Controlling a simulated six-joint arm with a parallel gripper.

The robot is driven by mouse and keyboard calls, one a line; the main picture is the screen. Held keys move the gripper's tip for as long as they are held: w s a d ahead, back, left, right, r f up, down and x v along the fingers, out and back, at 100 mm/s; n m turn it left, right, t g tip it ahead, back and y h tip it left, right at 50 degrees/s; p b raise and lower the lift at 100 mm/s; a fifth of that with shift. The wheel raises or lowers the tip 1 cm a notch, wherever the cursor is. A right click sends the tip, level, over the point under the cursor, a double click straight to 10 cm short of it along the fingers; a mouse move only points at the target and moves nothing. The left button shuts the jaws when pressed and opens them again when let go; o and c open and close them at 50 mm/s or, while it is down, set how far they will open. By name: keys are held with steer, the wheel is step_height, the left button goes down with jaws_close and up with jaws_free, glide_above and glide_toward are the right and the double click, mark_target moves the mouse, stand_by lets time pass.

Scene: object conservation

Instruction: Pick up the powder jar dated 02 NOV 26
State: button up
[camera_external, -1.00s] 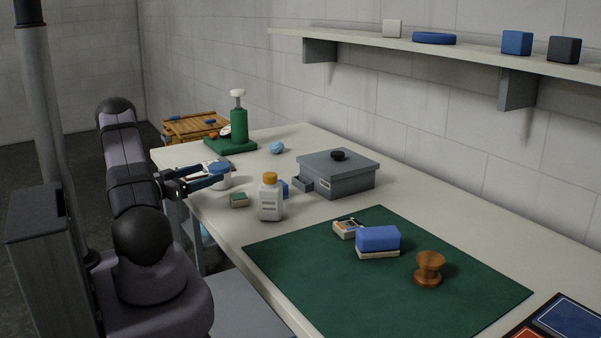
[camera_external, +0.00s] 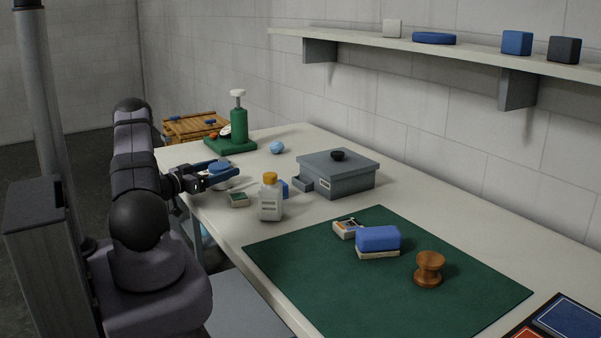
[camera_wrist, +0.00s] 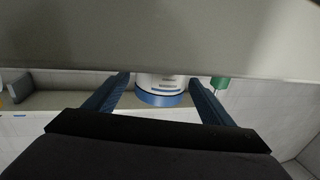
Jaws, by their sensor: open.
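A white jar with a blue lid (camera_external: 219,168) stands near the table's left edge in the external view. In the wrist view, the jar (camera_wrist: 160,84) shows between my two fingers with its blue lid lower in the picture; small dark label print is too small to read as a date. My gripper (camera_external: 236,172) is open, with a finger on either side of the jar; it also shows in the wrist view (camera_wrist: 158,83). I cannot tell whether either finger touches the jar. Part of the jar's body is hidden by the near finger in the external view.
A green press (camera_external: 238,128) stands behind. A green mat (camera_external: 300,262) holds several items.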

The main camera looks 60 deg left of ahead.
mark_target(219, 165)
steer(key=c, duration=1.2)
steer(key=shift+c, duration=0.2)
steer(key=shift+r, duration=0.2)
steer(key=shift+r+b, duration=1.1)
steer(key=shift+r, duration=3.75)
